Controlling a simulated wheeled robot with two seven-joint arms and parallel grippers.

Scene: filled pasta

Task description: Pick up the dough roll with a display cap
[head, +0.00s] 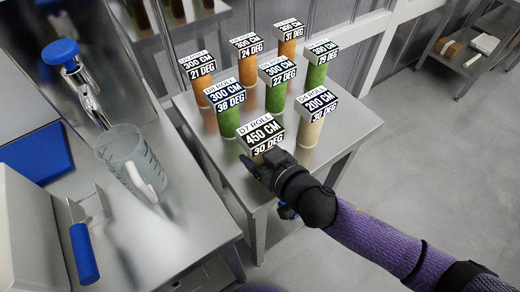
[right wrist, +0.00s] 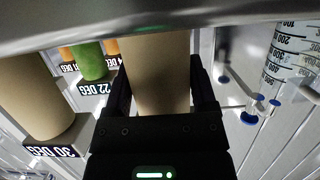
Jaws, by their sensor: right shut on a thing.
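The dough roll with the display cap "D7 ROLL 450 CM 30 DEG" (head: 261,136) stands at the front corner of the small steel table (head: 352,130). My right gripper (head: 268,160) is just below this cap. In the right wrist view a tan roll (right wrist: 158,70) fills the space between the two fingers (right wrist: 162,90), which are shut on it. In the head view the roll's body is mostly hidden behind the gripper. I cannot tell whether it is clear of the table. My left gripper is not in view.
A clear measuring jug (head: 122,152) and a blue-handled scraper (head: 84,252) are on the left counter (head: 190,215).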

